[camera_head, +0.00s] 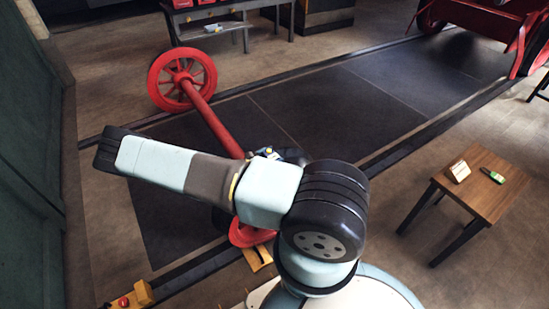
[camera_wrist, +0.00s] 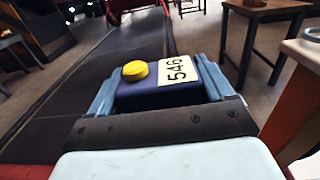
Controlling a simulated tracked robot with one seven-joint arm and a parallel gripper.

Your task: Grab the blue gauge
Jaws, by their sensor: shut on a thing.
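The blue gauge (camera_wrist: 135,93) is a dark blue box with a round yellow cap and a white label reading 546, seen in the wrist view. My gripper (camera_wrist: 160,88) is shut on it, with one light blue finger against each side. The gauge is held out ahead of the wrist, over the floor. In the head view my own arm covers most of the gripper, and I cannot make out the gauge clearly there.
A red wheel (camera_head: 182,80) on a long red axle (camera_head: 212,120) lies beyond my arm. A wooden table (camera_head: 483,187) at right bears a small box (camera_head: 459,171) and a green device (camera_head: 492,175). A dark bench (camera_head: 215,14) stands at the back.

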